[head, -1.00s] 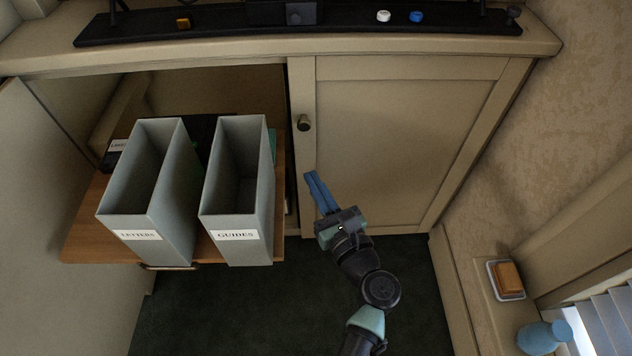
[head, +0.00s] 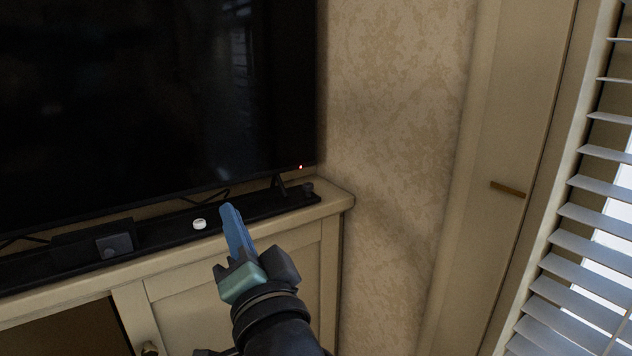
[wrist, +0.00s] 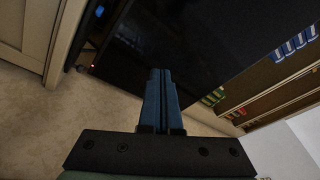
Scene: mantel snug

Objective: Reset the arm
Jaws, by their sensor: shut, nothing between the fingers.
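My gripper (head: 232,213) has blue fingers and shows at the lower middle of the head view, in front of the cabinet's upper right part. Its fingers are shut together with nothing between them. In the wrist view the closed fingers (wrist: 158,78) point toward the dark television screen (wrist: 180,35). The fingertips appear apart from everything around them, though their distance to the shelf behind is hard to tell.
The television (head: 150,90) stands on the cabinet (head: 235,290). A black strip (head: 170,228) along its top carries a small white round item (head: 199,224). A patterned wall (head: 390,130) and window blinds (head: 590,220) are at the right. The cabinet's left part is open.

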